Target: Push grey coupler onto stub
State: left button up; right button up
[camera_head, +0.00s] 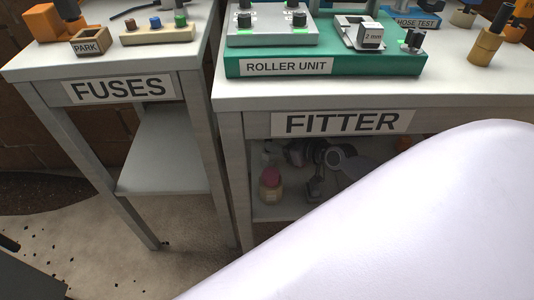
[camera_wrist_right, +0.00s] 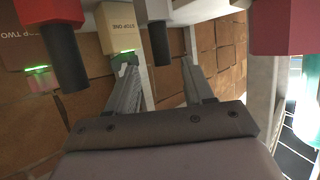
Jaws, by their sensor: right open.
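A grey block with a dark cylinder (camera_wrist_right: 160,45) shows in the right wrist view, at the top middle. It looks like the grey coupler, but I cannot be sure. My right gripper (camera_wrist_right: 158,68) is open, its two fingers on either side of the space below that cylinder. I see no contact between them. I cannot make out the stub in either view. In the head view my white arm link covers the lower right and no gripper fingers show. My left gripper is not in view.
A cream STOP ONE block (camera_wrist_right: 117,28) is close to the left finger. In the head view, the green roller unit (camera_head: 330,64) stands on the FITTER table (camera_head: 232,100), beside the FUSES table (camera_head: 40,70).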

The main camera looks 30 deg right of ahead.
jog(key=shift+a+b+x, duration=0.1)
jog(key=shift+b+x, duration=0.2)
jog(key=shift+x, duration=0.85)
jog(key=shift+a+b+x, duration=0.15)
jog(key=shift+b+x, duration=0.1)
jog(key=shift+x, duration=0.9)
jog(key=shift+d+r, duration=0.1)
jog(key=shift+r, duration=0.05)
grip_shut()
